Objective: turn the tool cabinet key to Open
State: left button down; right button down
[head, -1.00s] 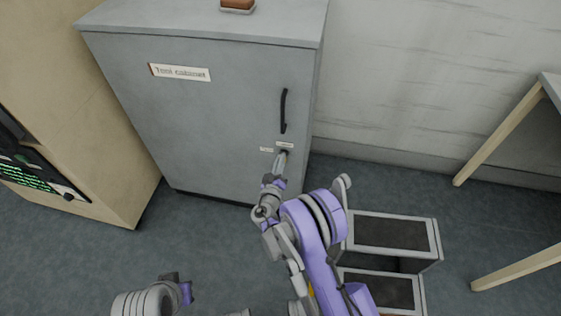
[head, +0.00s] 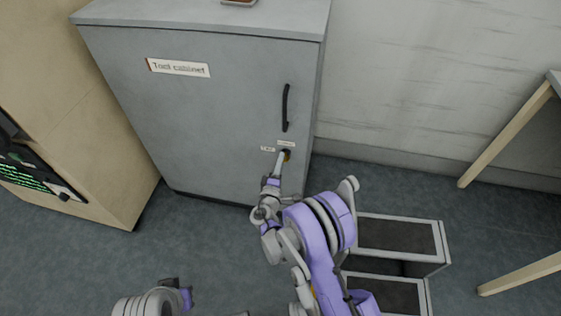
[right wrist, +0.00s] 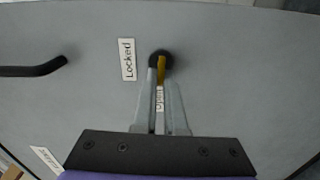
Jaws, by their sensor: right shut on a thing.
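The grey tool cabinet (head: 205,115) stands ahead with its door shut. The brass-yellow key (right wrist: 161,68) is in the round black lock (right wrist: 154,56), low on the door's right side. My right gripper (right wrist: 161,84) is shut on the key, a finger on each side. In the right wrist view the key's flat lines up towards the Open label (right wrist: 159,98), partly hidden between the fingers. The Locked label (right wrist: 127,59) is to the lock's left there. In the head view the right gripper (head: 281,157) reaches the lock. My left gripper (head: 184,295) is low at left, its jaws unclear.
The black door handle (head: 285,108) is above the lock. A step stool (head: 437,243) stands right of my right arm. A wooden-legged table (head: 508,132) is at far right. A beige cabinet (head: 100,150) stands close on the left. Floor before the tool cabinet is clear.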

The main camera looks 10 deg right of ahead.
jog(key=shift+n, duration=0.4)
jog(key=c, duration=1)
grip_release()
jog(key=p+v, duration=0.1)
jog(key=v, duration=0.9)
jog(key=shift+s+a, duration=0.15)
jog(key=shift+s, duration=0.2)
